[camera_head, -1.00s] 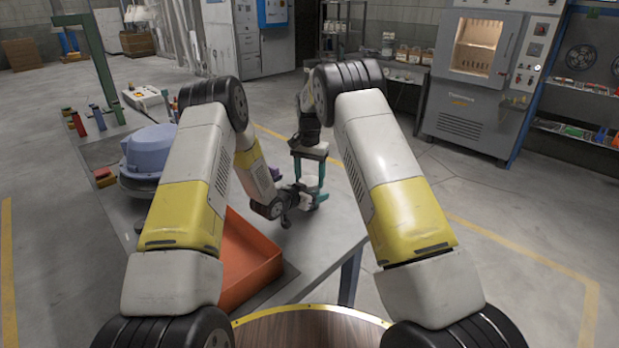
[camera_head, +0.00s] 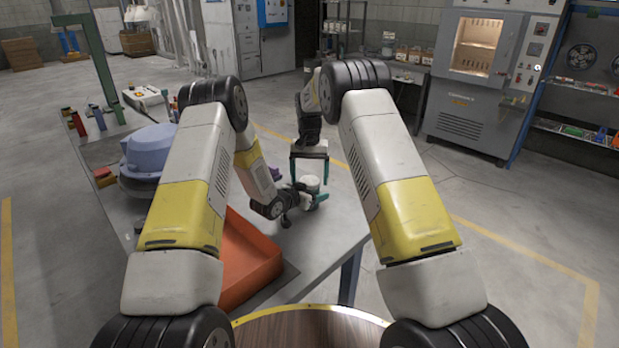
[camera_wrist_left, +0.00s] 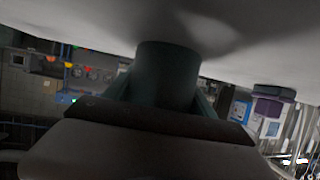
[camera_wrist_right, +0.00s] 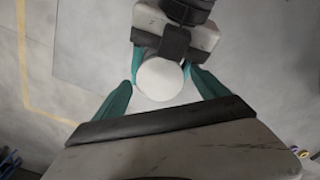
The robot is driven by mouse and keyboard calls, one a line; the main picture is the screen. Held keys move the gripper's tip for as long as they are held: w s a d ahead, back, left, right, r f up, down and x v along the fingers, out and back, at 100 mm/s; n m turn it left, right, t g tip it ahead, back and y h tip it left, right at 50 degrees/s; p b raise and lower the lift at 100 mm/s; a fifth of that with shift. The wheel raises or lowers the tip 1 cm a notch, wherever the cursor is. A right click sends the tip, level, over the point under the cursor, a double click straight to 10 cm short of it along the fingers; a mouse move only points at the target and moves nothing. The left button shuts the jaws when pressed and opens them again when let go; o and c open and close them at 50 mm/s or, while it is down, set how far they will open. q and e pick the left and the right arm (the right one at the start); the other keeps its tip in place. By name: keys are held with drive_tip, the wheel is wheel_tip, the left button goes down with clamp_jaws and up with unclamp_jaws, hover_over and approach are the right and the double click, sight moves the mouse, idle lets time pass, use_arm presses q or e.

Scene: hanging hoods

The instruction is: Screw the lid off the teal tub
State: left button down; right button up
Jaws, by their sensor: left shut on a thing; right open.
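The teal tub (camera_wrist_left: 167,72) is between the fingers of my left gripper in the left wrist view, and the gripper is shut on it. In the head view my left gripper (camera_head: 304,203) holds the tub low over the grey table, mostly hidden by the gripper. The white lid (camera_head: 310,184) is on top of the tub. It also shows as a pale round disc in the right wrist view (camera_wrist_right: 158,79). My right gripper (camera_head: 309,170) is above the lid, pointing down, with its teal fingers open. In the right wrist view the fingers (camera_wrist_right: 160,90) stand apart on both sides of the lid.
An orange tray (camera_head: 250,262) lies on the grey table (camera_head: 335,225) at the near left. A blue-lilac hood-shaped object (camera_head: 150,148) sits farther left, near a green post (camera_head: 100,70). The table to the right of the tub is clear.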

drive_tip(key=shift+r, duration=2.3)
use_arm(q)
drive_tip(key=shift+c, duration=1.1)
unclamp_jaws()
